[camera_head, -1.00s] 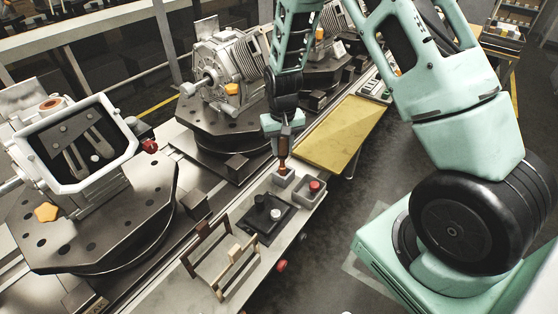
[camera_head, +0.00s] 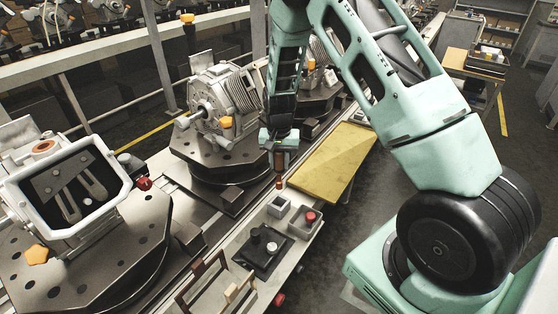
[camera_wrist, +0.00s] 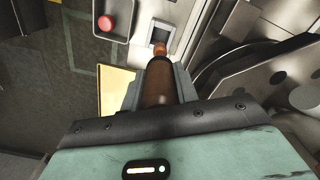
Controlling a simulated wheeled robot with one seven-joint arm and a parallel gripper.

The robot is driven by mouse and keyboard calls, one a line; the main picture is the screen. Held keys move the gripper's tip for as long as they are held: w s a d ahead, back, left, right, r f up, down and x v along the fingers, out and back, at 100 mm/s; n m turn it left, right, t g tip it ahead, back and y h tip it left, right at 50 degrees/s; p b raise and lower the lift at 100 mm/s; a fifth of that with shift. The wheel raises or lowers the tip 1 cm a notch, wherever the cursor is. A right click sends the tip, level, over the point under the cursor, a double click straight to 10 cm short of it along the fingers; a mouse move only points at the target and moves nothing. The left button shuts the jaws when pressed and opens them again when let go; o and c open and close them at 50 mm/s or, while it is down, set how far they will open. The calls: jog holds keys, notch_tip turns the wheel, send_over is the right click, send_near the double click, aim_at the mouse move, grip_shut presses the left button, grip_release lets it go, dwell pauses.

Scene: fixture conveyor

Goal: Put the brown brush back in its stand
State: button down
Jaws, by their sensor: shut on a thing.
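The brown brush (camera_wrist: 157,84) is upright between the jaws of my gripper (camera_wrist: 158,92) in the wrist view. Its narrow copper-coloured end (camera_wrist: 160,49) points to the grey square holder. In the head view my gripper (camera_head: 280,145) hangs over the bench's far part, and the brush (camera_head: 279,162) points down from it. The grey holder with a square dark opening, which looks like the stand (camera_head: 278,206), is on the bench just nearer than the brush tip. It also shows in the wrist view (camera_wrist: 161,31). The tip appears apart from it, above or behind.
A grey box with a red button (camera_head: 305,222) stands right beside the holder. A black plate with a knob (camera_head: 262,258) and a wooden rack (camera_head: 236,292) are nearer. A yellow panel (camera_head: 325,160) lies right of my gripper. Machine fixtures (camera_head: 215,120) stand at left.

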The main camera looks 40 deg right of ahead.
jog(key=b, duration=0.3)
send_over(279, 188)
jog(key=shift+w+d+f, duration=0.1)
jog(key=shift+w+f, duration=0.05)
jog(key=shift+f, duration=0.7)
jog(key=shift+w+d+f, duration=0.1)
jog(key=shift+d+f, duration=0.05)
jog(key=shift+f, duration=0.65)
jog(key=shift+w+d+f, duration=0.1)
jog(key=shift+w+f, duration=0.05)
jog(key=shift+f, duration=0.7)
jog(key=shift+f, duration=0.2)
jog(key=shift+f+b, duration=0.9)
jog(key=shift+f, duration=0.3)
jog(key=shift+f, duration=0.35)
jog(key=shift+f+b, duration=1.45)
jog(key=shift+f, duration=0.3)
jog(key=c, duration=1)
grip_release()
jog(key=shift+r, duration=0.1)
